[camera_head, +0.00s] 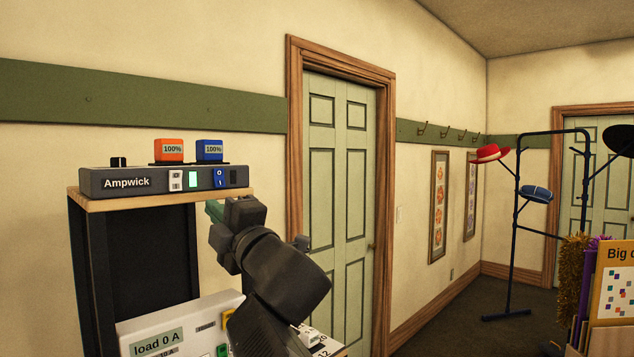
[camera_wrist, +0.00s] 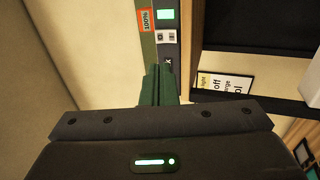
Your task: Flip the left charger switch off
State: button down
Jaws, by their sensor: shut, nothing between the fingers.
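The grey charger (camera_head: 145,182), labelled Ampwick, sits on top of a wooden-edged shelf unit. Its left switch (camera_head: 176,181) is a pale rocker left of a lit green display (camera_head: 193,180); which way it is tipped is too small to tell. It also shows as a pale rocker in the wrist view (camera_wrist: 165,37). A blue right switch (camera_head: 219,178) is right of the display. My gripper (camera_head: 213,208) is shut and empty, its green fingertips just below the charger's right end in the head view. In the wrist view its fingertips (camera_wrist: 158,70) are below the left switch, overlapping the charger's lettering.
An orange battery (camera_head: 169,150) and a blue battery (camera_head: 209,150), both reading 100%, stand on the charger, with a black knob (camera_head: 118,162) to their left. A door (camera_head: 340,180) and hat stand (camera_head: 518,220) are at right.

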jog(key=shift+s, duration=0.15)
jog(key=p, duration=0.4)
send_near(178, 175)
jog(key=x, duration=0.5)
jog(key=shift+a+r, duration=0.1)
jog(key=shift+r, duration=0.05)
jog(key=shift+x, duration=0.85)
